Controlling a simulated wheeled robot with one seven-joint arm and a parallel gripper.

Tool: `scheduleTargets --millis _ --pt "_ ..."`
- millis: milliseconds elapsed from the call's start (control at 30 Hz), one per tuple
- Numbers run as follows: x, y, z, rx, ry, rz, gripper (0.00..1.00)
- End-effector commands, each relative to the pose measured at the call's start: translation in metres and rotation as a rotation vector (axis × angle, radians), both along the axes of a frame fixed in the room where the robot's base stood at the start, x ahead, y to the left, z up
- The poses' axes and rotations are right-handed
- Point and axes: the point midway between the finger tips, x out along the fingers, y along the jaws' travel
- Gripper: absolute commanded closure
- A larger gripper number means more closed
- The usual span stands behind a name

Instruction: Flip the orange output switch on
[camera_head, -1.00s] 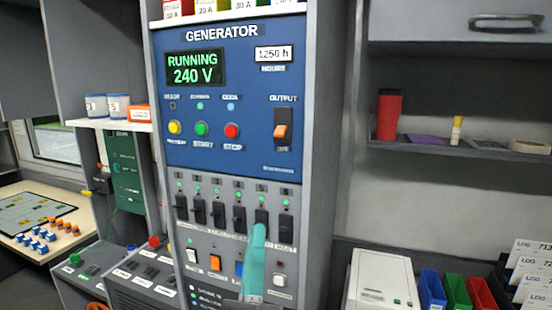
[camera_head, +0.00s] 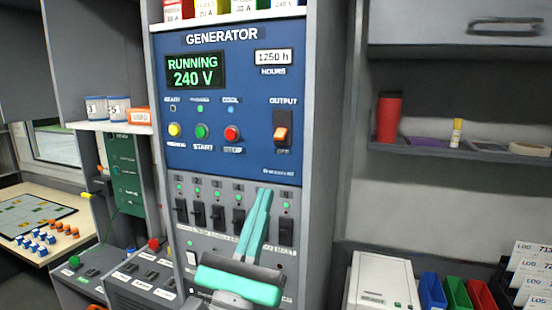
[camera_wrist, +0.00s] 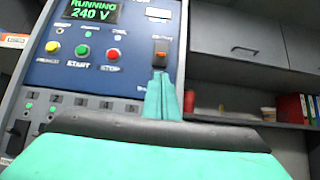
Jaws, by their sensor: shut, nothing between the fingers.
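The orange output switch (camera_head: 282,133) sits in a black housing at the right of the blue generator panel (camera_head: 220,150), under the OUTPUT label. In the wrist view the orange switch (camera_wrist: 160,55) shows just above my fingertips. My gripper (camera_head: 265,192) is shut and empty, its teal fingers pointing up in front of the breaker row, below the switch in the head view. In the wrist view my gripper (camera_wrist: 161,76) overlaps the lower end of the switch housing. Whether the tips touch it cannot be told. The display reads RUNNING 240 V.
Yellow (camera_head: 174,129), green (camera_head: 201,131) and red (camera_head: 232,133) buttons are left of the switch. A row of black breaker switches (camera_head: 198,214) is below the panel, partly hidden by my gripper. A shelf (camera_head: 440,152) with a red cylinder (camera_head: 388,118) is at the right.

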Motion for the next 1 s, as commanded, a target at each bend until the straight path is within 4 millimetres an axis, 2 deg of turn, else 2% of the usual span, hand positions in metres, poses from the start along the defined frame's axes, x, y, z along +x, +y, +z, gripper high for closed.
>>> scheduleTargets --millis 367,800,1000 --pt "0.01 -0.005 0.01 0.0 -0.001 -0.004 1.0" --pt "0.053 -0.021 0.051 0.0 -0.001 -0.003 1.0" --pt "0.066 -0.024 0.064 -0.002 -0.001 -0.003 1.0"
